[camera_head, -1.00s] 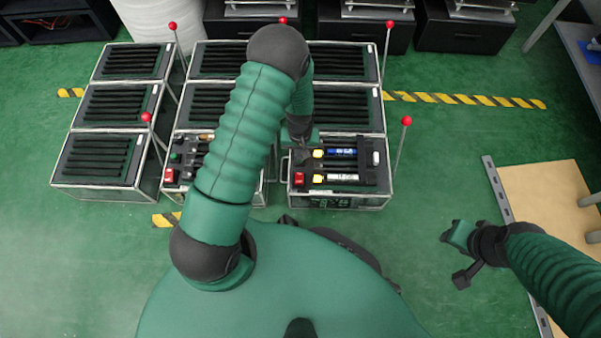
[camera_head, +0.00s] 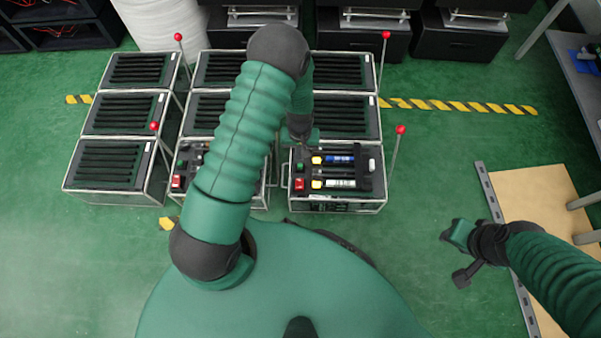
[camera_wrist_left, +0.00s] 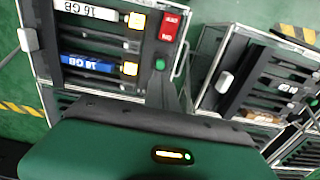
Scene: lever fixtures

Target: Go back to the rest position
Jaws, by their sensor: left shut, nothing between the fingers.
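My left arm (camera_head: 238,135) reaches up the middle of the head view, bent at a black joint. Its gripper (camera_head: 301,143) is shut and empty at the left edge of the right front lever fixture (camera_head: 335,207). Whether it touches the fixture cannot be told. In the left wrist view the fixture shows a red switch (camera_wrist_left: 170,24), a green button (camera_wrist_left: 160,63) and white and blue modules marked 16 GB. My right gripper (camera_head: 461,254) hangs over bare floor at the right; its finger opening is unclear.
Several lever fixtures with red-knobbed levers (camera_head: 401,129) stand in rows ahead and left. A wooden board (camera_head: 530,215) and grey table (camera_head: 580,75) are at the right. Green floor is free between the fixtures and the board.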

